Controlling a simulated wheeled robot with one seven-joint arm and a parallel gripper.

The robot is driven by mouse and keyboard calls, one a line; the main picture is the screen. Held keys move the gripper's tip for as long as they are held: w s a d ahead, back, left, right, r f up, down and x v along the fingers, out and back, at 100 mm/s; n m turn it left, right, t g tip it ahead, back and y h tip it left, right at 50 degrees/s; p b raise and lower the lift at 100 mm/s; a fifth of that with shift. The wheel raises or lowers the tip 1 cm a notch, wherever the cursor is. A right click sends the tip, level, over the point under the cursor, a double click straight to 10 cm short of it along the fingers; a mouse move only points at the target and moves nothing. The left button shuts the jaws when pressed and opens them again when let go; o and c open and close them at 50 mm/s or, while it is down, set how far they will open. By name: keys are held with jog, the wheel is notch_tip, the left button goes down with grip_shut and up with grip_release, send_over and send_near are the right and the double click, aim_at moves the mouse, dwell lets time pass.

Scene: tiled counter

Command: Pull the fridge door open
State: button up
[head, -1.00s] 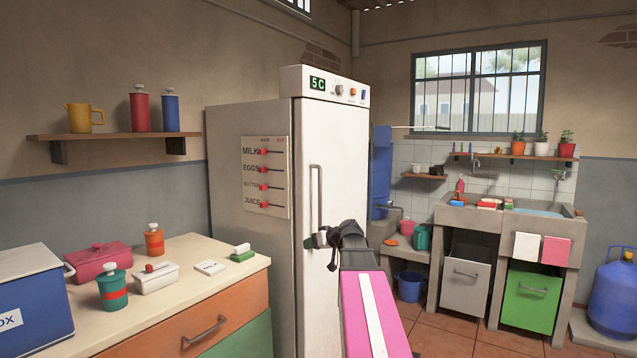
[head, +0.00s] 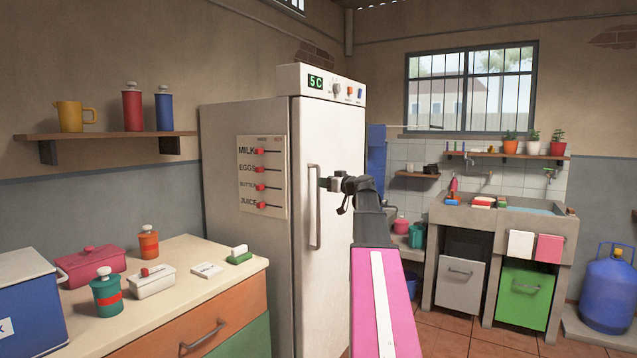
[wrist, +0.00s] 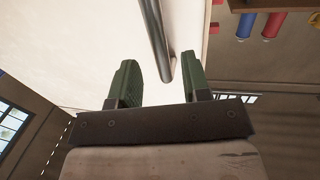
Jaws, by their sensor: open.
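The white fridge (head: 250,210) stands in the middle of the head view. Its door (head: 342,200) looks shut. The long vertical grey handle (head: 315,225) is on the door's left side; in the wrist view it shows as a dark bar (wrist: 154,40). My gripper (head: 325,184) is at the upper part of the handle, close to the door. In the wrist view my gripper (wrist: 160,85) has two green fingers spread apart, with the end of the handle between them, nearer the right finger. I cannot tell whether a finger touches the handle.
A counter (head: 190,255) with jars and boxes stands left of the fridge. A wall shelf (head: 105,136) holds a mug and bottles. To the right are a concrete sink unit (head: 430,270) and a blue gas cylinder (head: 608,290). The tiled floor (head: 450,338) before the sink is clear.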

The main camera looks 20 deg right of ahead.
jog(key=x, duration=0.4)
jog(key=shift+w+a, duration=0.1)
jog(key=shift+w, duration=0.1)
grip_shut()
